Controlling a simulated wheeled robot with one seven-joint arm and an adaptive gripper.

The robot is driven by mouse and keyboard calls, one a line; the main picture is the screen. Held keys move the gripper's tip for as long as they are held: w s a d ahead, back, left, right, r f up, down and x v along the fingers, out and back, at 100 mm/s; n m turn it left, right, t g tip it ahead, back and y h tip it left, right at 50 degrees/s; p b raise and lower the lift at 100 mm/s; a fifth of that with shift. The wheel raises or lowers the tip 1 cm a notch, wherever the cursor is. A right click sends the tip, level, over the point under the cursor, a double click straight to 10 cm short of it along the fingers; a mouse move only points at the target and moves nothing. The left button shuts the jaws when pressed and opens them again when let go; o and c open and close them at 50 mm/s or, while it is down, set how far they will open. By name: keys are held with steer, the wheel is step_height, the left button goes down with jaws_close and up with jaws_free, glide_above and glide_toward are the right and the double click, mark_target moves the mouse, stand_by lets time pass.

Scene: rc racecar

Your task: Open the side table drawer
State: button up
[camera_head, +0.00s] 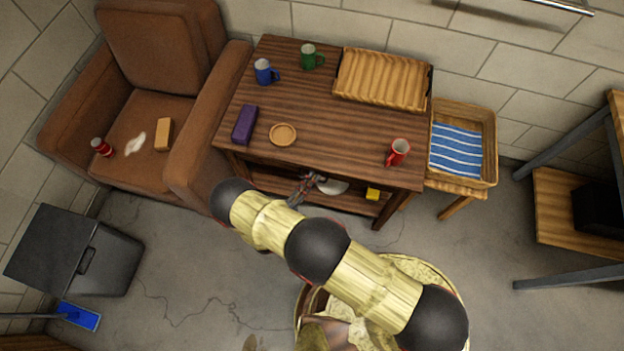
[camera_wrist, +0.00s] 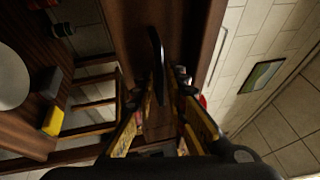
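The side table (camera_head: 330,125) is dark brown wood with an open lower shelf. In the wrist view its brown drawer front (camera_wrist: 131,30) fills the upper middle, with a dark curved handle (camera_wrist: 156,48) on it. The head view shows no drawer sticking out past the tabletop. My gripper (camera_wrist: 158,92) is open, with one finger on each side of the handle's near end; I cannot tell whether either finger touches it. In the head view my gripper (camera_head: 306,188) is at the table's front, below the tabletop edge, partly hidden by my arm.
Mugs, a purple box (camera_head: 245,125), a small bowl (camera_head: 283,134) and a basket (camera_head: 383,80) stand on top.

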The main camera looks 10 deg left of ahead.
steer(key=shift+w+d, duration=0.1)
steer(key=shift+w, duration=0.1)
steer(key=shift+c, duration=0.6)
jaws_close()
steer(key=shift+s, duration=0.15)
